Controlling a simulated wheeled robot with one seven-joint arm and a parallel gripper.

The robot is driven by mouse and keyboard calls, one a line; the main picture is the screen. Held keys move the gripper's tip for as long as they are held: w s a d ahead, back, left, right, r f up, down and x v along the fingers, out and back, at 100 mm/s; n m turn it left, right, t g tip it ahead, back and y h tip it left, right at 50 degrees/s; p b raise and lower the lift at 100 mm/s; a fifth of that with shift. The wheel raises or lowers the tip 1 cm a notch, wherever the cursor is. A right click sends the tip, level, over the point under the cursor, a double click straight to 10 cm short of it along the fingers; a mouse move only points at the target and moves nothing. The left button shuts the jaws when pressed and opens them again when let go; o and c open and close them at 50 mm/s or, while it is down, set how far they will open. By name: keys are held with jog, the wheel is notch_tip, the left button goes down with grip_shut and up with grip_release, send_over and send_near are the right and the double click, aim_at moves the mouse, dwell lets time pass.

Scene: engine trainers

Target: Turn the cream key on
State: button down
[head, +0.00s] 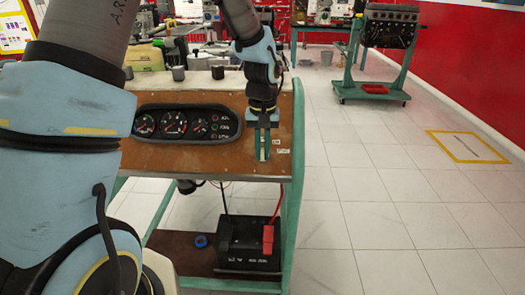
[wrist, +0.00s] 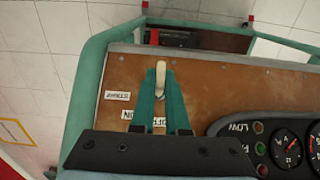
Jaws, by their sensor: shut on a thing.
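The cream key (wrist: 161,72) sticks out of the brown panel (wrist: 215,82) and shows between my fingertips in the wrist view. It also shows as a small pale strip between the fingers in the head view (head: 263,154). My gripper (head: 263,147) has its teal fingers shut on the key, at the right end of the panel. The fingers also show in the wrist view (wrist: 161,88). Small white labels sit around the key; one reads START (wrist: 118,96), and the ON and OFF labels (wrist: 134,114) are partly covered by the fingers. The key's base is hidden.
The gauge cluster (head: 187,123) sits left of the key on the same panel. The green stand frame (head: 297,130) edges the panel at right. A black battery (head: 247,245) stands on the lower shelf. Open tiled floor (head: 385,220) lies to the right.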

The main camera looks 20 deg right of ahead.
jog(key=shift+d, duration=0.1)
jog(key=m+y, duration=0.1)
jog(key=m+t+y+b, duration=0.1)
jog(key=shift+s+d+f+m, duration=0.1)
jog(key=shift+s+d+m, duration=0.05)
jog(key=shift+m, duration=0.15)
jog(key=shift+m+t+y+b, duration=0.6)
jog(key=shift+m+t+y, duration=0.6)
jog(key=shift+m, duration=0.1)
jog(key=c, duration=0.9)
grip_release()
jog(key=b+v, duration=0.2)
jog(key=v, duration=0.9)
jog(key=shift+s+f, duration=0.1)
jog(key=shift+s, duration=0.05)
